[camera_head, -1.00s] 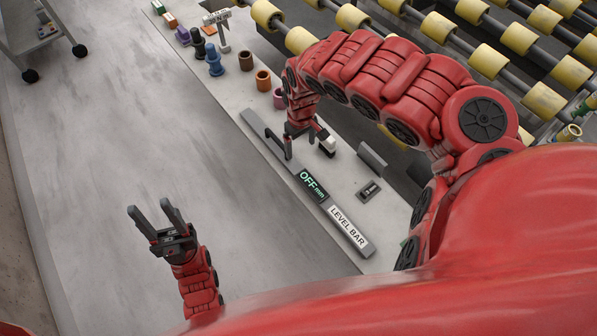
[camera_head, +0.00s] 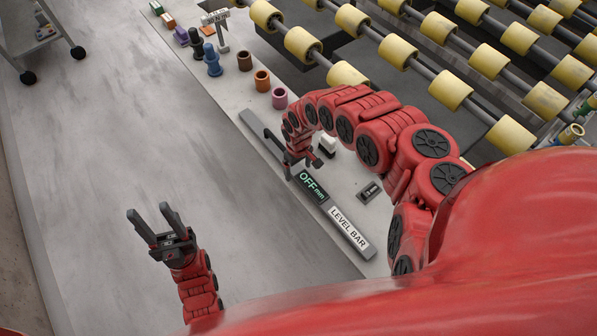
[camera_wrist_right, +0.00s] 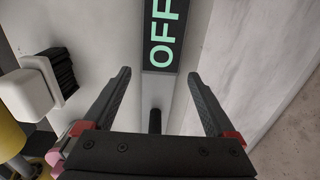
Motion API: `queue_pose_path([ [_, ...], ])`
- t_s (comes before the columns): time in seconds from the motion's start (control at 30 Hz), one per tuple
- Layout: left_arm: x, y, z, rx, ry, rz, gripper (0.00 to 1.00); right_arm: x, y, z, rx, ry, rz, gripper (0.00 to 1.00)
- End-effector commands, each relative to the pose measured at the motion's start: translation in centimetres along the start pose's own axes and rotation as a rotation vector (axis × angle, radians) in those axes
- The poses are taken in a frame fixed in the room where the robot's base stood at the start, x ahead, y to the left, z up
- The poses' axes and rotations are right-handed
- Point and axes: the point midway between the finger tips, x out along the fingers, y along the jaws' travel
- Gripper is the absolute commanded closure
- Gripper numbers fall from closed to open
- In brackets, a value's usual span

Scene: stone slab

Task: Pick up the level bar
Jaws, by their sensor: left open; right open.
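The level bar (camera_head: 350,232) is a long grey bar lying diagonally along the slab's right edge. It has a white "LEVEL BAR" label and a dark display reading "OFF mm" (camera_head: 312,187). My right gripper (camera_head: 302,170) is at the bar just beyond the display and partly hides it. In the right wrist view, the open fingers (camera_wrist_right: 159,75) stand on either side of the bar, with the display (camera_wrist_right: 163,35) ahead between the tips. Contact with the bar cannot be told. My left gripper (camera_head: 148,210) is open and empty over bare slab at the lower left.
A white-and-black block (camera_head: 327,146) stands right of my right gripper, also in the wrist view (camera_wrist_right: 30,95). A small dark device (camera_head: 370,191) lies near the label. Pink (camera_head: 280,98), orange and brown cups and a blue piece (camera_head: 212,62) stand farther back. Yellow rollers (camera_head: 448,90) lie beyond.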

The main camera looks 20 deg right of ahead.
Motion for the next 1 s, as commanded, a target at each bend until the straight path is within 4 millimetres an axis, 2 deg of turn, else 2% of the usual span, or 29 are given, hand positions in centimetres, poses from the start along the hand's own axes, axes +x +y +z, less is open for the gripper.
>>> queue_pose_path([
  [0.17, 0.17, -0.01, -0.03, 0.000, 0.000, 0.000, 0.50, 1.06, 0.05, 0.10, 0.000, -0.002, 0.002, 0.09],
  [0.4, 0.15, -0.01, -0.02, 0.000, 0.000, 0.000, 0.50, 1.14, 0.12, 0.11, 0.001, -0.002, 0.003, 0.09],
  [0.47, 0.15, -0.01, -0.02, 0.000, 0.000, 0.000, 0.50, 1.13, 0.12, 0.11, 0.001, -0.002, 0.003, 0.18],
  [0.9, 0.15, -0.01, -0.02, 0.000, 0.000, 0.000, 0.50, 1.12, 0.11, 0.11, 0.001, -0.002, 0.003, 0.97],
  [0.93, 0.16, -0.01, -0.02, 0.000, 0.000, 0.000, 0.50, 1.12, 0.11, 0.11, 0.001, -0.002, 0.003, 1.00],
  [1.0, 0.15, -0.01, -0.02, 0.000, 0.000, 0.000, 0.50, 1.11, 0.12, 0.11, 0.001, -0.002, 0.003, 1.00],
])
